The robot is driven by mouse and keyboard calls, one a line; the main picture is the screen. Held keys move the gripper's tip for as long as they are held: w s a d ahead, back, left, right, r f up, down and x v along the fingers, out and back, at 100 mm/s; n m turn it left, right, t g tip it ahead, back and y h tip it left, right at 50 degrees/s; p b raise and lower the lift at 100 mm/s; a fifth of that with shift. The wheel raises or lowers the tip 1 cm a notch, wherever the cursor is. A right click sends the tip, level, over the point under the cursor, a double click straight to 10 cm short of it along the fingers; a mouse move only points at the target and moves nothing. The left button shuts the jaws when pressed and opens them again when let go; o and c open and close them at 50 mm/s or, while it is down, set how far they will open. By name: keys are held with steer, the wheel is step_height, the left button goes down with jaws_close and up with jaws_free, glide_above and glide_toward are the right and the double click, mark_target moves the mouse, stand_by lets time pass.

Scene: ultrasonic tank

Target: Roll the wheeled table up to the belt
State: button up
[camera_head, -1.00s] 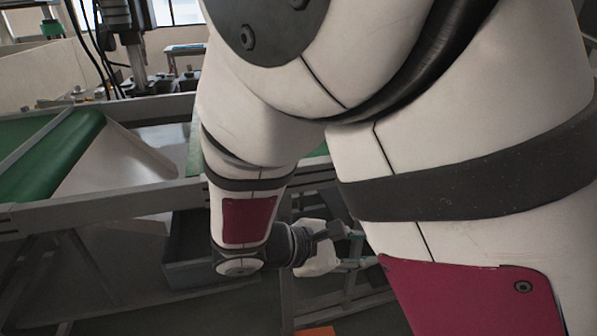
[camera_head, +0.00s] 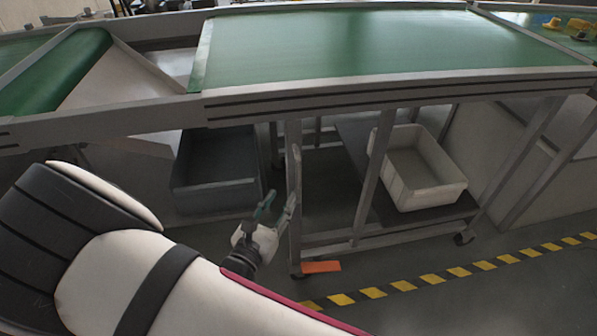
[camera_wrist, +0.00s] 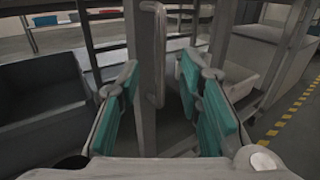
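The wheeled table (camera_head: 330,238) is a grey metal frame on small casters, seen below the green belt (camera_head: 380,42) in the head view. A white tub (camera_head: 418,172) stands on its dark lower shelf. An upright handle bar (camera_head: 295,180) is at its left end. My gripper (camera_head: 268,212) is at the left of this bar. In the wrist view my gripper (camera_wrist: 160,108) is open, with teal pads on both fingers. The handle bar (camera_wrist: 152,55) appears in the gap between them. I cannot tell whether the pads touch it.
A dark grey bin (camera_head: 215,185) stands left of my gripper, under the belt frame. An orange piece (camera_head: 320,267) lies on the floor by the near caster. Yellow-black tape (camera_head: 430,278) crosses the floor, which is clear at the front right.

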mark_target(296, 174)
steer(key=b+x, duration=0.1)
steer(key=x, duration=1)
jaws_close()
